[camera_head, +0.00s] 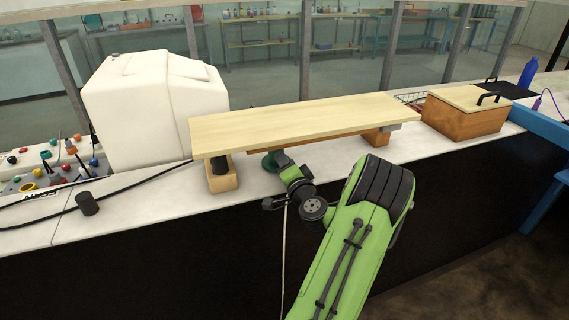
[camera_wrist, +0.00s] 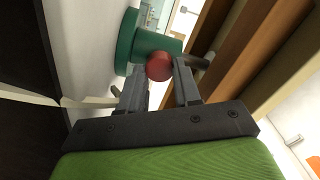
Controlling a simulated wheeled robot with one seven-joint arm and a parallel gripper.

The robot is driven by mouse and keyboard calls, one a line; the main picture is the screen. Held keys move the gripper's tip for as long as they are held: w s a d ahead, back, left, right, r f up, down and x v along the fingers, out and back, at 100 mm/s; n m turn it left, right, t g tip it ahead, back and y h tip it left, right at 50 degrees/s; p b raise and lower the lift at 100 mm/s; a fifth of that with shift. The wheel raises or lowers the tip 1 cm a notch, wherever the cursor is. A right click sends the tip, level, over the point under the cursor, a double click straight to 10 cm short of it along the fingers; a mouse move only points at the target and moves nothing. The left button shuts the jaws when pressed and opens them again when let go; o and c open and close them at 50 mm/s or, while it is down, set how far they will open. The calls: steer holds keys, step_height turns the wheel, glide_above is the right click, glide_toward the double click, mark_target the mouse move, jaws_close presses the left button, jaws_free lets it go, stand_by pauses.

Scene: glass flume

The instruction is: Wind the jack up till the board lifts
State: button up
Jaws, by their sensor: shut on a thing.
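A pale wooden board (camera_head: 300,118) lies nearly level along the bench top. The jack's green base (camera_head: 270,163) shows under its front edge, mostly hidden by the board and my arm. In the wrist view the jack (camera_wrist: 150,48) is a green body with a red ball knob (camera_wrist: 159,66) and a grey bar. My gripper (camera_wrist: 160,78) has its two fingers on either side of the red knob, shut on it. In the head view my gripper points in under the board, its fingertips hidden. I cannot tell whether the jack touches the board.
Wooden blocks (camera_head: 222,181) stand under the board's ends. A white tank (camera_head: 150,105) is behind left. A lidded wooden box (camera_head: 465,112) stands at right. A black cable and cylinder (camera_head: 87,204) lie front left. Glass panels with posts run behind.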

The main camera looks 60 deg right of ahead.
stand_by(0.3)
steer(key=o, duration=1.1)
steer(key=shift+c, duration=0.2)
